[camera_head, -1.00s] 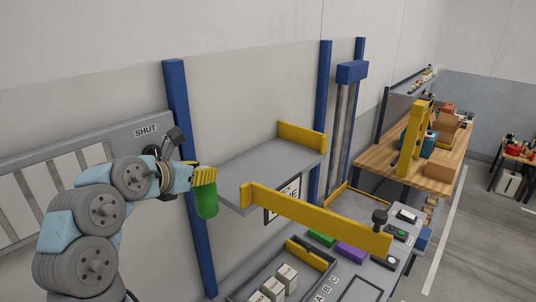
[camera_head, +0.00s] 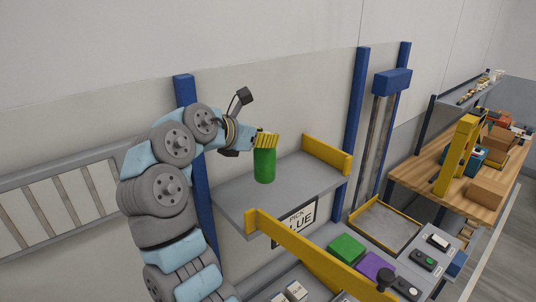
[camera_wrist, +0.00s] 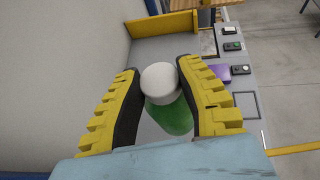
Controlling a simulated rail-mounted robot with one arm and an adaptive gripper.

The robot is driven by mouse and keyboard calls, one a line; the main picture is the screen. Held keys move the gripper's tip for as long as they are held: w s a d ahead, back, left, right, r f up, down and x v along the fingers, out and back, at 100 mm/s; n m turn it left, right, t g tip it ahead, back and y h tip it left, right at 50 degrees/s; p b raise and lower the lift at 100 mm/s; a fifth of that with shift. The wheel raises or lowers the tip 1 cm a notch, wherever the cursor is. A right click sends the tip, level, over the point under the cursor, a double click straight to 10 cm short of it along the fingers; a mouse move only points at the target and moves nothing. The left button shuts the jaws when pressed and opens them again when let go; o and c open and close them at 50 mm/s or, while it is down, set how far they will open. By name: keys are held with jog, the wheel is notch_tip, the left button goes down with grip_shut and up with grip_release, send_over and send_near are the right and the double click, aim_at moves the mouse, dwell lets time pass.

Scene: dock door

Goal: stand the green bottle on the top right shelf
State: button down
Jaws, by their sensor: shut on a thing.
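The green bottle (camera_head: 264,165) is upright in my gripper (camera_head: 265,141), over the grey top right shelf (camera_head: 305,178). Whether its base touches the shelf I cannot tell. In the wrist view the bottle (camera_wrist: 170,116) shows its white cap (camera_wrist: 158,76) between the two yellow, black-lined fingers of my gripper (camera_wrist: 160,84), which is shut on it. The shelf has a yellow end board (camera_head: 327,154) at its far right and a yellow rail (camera_head: 310,250) at its front. No other object stands on the visible part of the shelf.
A blue post (camera_head: 191,140) stands behind my arm, left of the shelf. Below the shelf are a sign reading "PICK BLUE" (camera_head: 295,223), a green block (camera_head: 346,249), a purple block (camera_head: 375,266) and a button panel (camera_head: 425,257). A wooden bench (camera_head: 440,187) stands at the right.

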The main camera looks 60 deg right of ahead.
jog(key=w+d+f+p, duration=0.4)
jog(key=d+f, duration=0.3)
jog(key=f, duration=0.3)
jog(key=shift+d+f+p, duration=0.15)
jog(key=shift+d+p, duration=0.05)
jog(key=shift+p, duration=0.35)
jog(key=shift+f, duration=0.1)
jog(key=c, duration=0.8)
grip_release()
jog(key=shift+b+v, duration=1.75)
jog(key=shift+v, duration=4.25)
